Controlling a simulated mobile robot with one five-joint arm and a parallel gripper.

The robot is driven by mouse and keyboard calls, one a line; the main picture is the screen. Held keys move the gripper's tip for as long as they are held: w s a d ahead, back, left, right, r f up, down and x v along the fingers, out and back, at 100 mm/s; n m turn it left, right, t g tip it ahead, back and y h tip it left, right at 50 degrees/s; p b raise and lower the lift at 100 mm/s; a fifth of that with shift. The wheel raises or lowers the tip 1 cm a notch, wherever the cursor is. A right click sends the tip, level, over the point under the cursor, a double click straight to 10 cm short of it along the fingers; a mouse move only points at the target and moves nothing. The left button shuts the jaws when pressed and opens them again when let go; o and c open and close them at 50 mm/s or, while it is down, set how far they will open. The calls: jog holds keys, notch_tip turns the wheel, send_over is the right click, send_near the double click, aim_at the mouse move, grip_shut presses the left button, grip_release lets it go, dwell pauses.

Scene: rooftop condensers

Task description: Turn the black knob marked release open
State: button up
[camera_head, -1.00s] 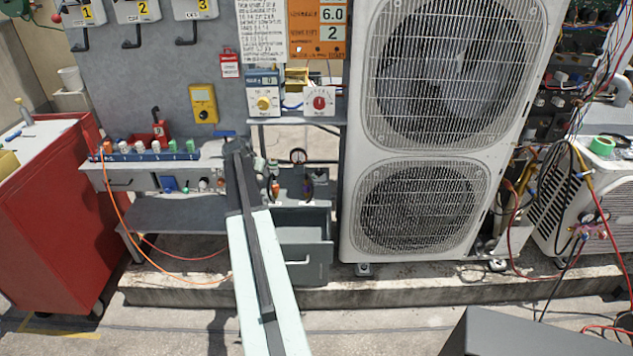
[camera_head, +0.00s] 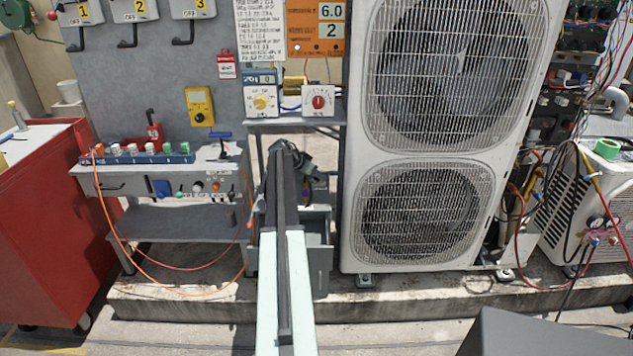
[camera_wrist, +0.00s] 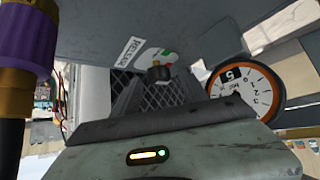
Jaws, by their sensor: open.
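The black knob (camera_wrist: 159,72) shows in the wrist view on the underside-looking face of a grey panel, over a white round plate with green and red marks. A white label reading RELEASE (camera_wrist: 131,51) is beside it. My gripper (camera_wrist: 158,82) is open, its dark fingers apart, and the knob appears between the fingertips in the picture. I cannot tell whether either finger touches it. In the head view my arm reaches to the grey cabinet below the shelf, and hides the knob there.
A round gauge (camera_wrist: 245,92) is close to the right of the knob in the wrist view. A purple and brass fitting (camera_wrist: 28,45) stands at left. In the head view, the condenser (camera_head: 352,130) is right of my arm, and a bench (camera_head: 160,205) is left.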

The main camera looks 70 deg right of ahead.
jog(key=shift+d+f, duration=0.15)
jog(key=shift+d, duration=0.05)
